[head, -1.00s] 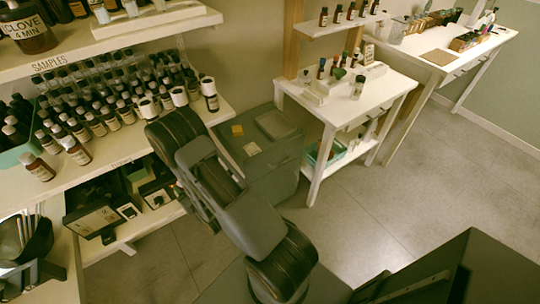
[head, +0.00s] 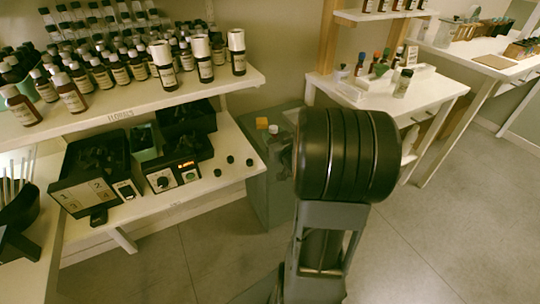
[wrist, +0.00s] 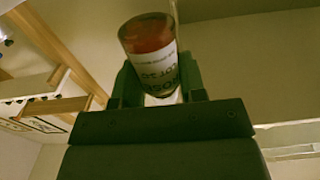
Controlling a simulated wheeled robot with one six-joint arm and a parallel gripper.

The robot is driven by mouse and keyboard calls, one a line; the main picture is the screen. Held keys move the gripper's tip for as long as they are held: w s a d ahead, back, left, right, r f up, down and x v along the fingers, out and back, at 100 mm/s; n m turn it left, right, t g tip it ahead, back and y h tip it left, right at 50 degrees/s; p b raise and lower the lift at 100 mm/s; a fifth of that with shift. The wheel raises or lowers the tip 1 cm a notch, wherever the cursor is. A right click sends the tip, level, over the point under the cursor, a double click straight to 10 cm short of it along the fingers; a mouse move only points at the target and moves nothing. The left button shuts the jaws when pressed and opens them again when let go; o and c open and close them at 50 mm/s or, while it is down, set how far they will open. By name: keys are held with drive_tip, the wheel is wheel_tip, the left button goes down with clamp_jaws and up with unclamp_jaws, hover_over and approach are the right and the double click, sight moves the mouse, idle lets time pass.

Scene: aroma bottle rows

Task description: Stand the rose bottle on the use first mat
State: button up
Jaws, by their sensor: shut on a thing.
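In the wrist view my gripper (wrist: 160,88) is shut on a small clear bottle (wrist: 150,58) with red in it and a white label. No mat can be read as the use first mat; a brown pad (head: 493,61) lies on the far right table.
A shelf (head: 160,107) at left carries several dark bottles with white caps. Black boxes stand on the lower shelf (head: 225,160). A white side table (head: 440,95) holds small bottles. Floor at right is clear.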

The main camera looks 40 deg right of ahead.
drive_tip(key=w+d+f+b, duration=0.1)
drive_tip(key=w+d+f, duration=0.1)
drive_tip(key=w+f, duration=0.1)
drive_tip(key=w+d+f+b, duration=0.1)
drive_tip(key=w+d+f, duration=0.1)
drive_tip(key=w+f, duration=0.1)
drive_tip(key=w+d+f+b, duration=0.1)
drive_tip(key=w+d+f, duration=0.1)
drive_tip(key=w, duration=0.3)
drive_tip(key=shift+d+f, duration=0.25)
drive_tip(key=shift+f, duration=0.3)
drive_tip(key=shift+w+d+f, duration=0.1)
drive_tip(key=shift+w+f, duration=0.15)
drive_tip(key=shift+f, duration=0.05)
drive_tip(key=shift+f+b, duration=0.5)
drive_tip(key=shift+f, duration=1.1)
drive_tip(key=shift+f+b, duration=0.5)
drive_tip(key=shift+b, duration=0.1)
drive_tip(key=o, duration=0.9)
drive_tip(key=shift+r, duration=0.1)
